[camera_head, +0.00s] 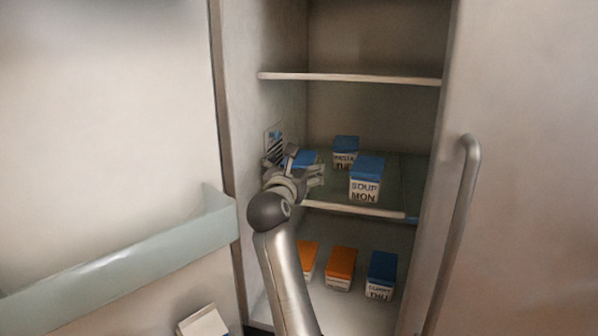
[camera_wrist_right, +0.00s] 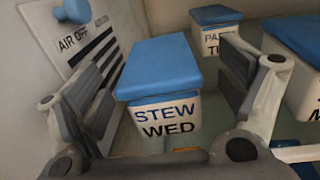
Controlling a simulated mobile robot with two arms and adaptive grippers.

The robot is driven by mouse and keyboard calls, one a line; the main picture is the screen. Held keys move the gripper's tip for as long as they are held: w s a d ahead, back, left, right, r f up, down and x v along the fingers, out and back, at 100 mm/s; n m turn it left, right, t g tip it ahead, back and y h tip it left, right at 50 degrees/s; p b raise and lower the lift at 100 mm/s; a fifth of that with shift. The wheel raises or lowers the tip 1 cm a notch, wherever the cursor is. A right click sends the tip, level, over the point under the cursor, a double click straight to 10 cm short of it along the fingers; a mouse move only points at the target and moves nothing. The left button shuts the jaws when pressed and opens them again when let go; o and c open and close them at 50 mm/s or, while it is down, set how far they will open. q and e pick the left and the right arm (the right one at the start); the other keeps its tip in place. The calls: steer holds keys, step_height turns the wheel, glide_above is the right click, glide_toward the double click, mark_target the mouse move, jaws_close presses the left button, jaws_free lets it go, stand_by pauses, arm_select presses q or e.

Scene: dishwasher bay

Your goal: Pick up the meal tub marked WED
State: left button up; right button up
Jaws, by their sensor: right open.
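The meal tub marked STEW WED (camera_wrist_right: 165,110) has a blue lid and a white body. It stands on the middle shelf at the left, and its lid (camera_head: 302,159) shows partly behind my right gripper in the head view. My right gripper (camera_wrist_right: 170,95) is open, with one finger on each side of the tub; the left finger is close to it. In the head view the right gripper (camera_head: 295,172) hides most of the tub. My left gripper is not in view.
The SOUP MON tub (camera_head: 367,180) stands to the right, and the PASTA tub (camera_head: 345,152) stands behind. A wall panel marked AIR OFF (camera_wrist_right: 85,45) with a blue knob is close on the left. Orange-lidded tubs (camera_head: 341,265) and a blue-lidded tub (camera_head: 381,274) stand on the lower shelf.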

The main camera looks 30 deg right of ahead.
mark_target(299, 158)
steer(key=x, duration=0.3)
steer(key=shift+w+d+b, duration=0.2)
steer(key=shift+w+b, duration=0.1)
steer(key=shift+w, duration=0.05)
steer(key=shift+w+d, duration=0.25)
steer(key=shift+d, duration=0.05)
steer(key=c, duration=0.7)
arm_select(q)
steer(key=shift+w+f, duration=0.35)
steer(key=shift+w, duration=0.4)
arm_select(e)
steer(key=shift+r, duration=0.1)
steer(key=c, duration=0.6)
steer(key=shift+r, duration=0.1)
